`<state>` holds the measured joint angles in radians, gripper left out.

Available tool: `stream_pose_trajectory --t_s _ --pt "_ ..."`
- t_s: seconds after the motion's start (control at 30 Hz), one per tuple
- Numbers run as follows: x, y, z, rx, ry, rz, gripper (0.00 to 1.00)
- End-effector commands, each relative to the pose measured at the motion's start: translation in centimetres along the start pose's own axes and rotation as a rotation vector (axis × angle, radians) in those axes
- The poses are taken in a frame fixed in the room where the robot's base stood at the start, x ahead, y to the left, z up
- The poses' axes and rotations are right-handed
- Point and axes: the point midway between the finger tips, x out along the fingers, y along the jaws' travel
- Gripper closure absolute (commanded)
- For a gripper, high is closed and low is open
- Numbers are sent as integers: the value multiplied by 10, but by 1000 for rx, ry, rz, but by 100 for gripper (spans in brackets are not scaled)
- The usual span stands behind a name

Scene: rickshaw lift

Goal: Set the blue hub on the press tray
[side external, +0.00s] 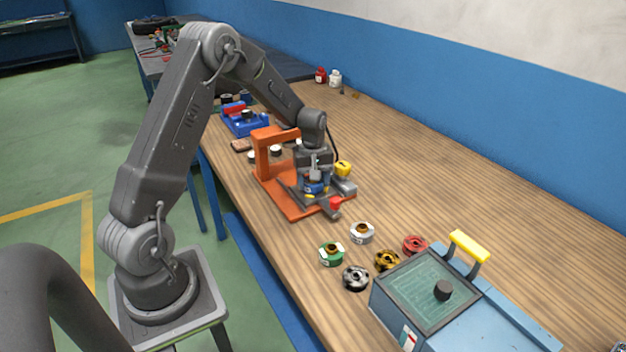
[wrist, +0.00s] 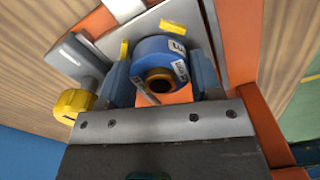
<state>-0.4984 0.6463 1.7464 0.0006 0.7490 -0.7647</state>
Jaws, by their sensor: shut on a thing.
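The blue hub (side external: 314,188) has a brass-coloured centre and pale labels. It also shows in the wrist view (wrist: 150,48). My gripper (side external: 314,181) is shut on it, with one finger on each side in the wrist view (wrist: 163,80). The hub is over the orange press (side external: 263,155), at its front part. A grey metal plate with yellow marks, seemingly the press tray (wrist: 183,14), lies under and around the hub. I cannot tell whether the hub touches it. My gripper hides part of the tray in the side view.
A yellow knob (wrist: 72,104) and a red knob (side external: 335,203) stick out near the hub. Several loose hubs, including a green one (side external: 331,254), lie in front. A blue-grey box with a yellow handle (side external: 469,246) stands nearby. The table's right side is clear.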

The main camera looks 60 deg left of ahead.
Motion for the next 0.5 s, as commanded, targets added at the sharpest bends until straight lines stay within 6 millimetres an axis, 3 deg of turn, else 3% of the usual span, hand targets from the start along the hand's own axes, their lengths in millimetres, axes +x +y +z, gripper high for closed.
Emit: stream_pose_trajectory --t_s 0.47,0.5 --pt "2 0 0 0 1 1 74" --pt "2 0 0 0 1 1 39"
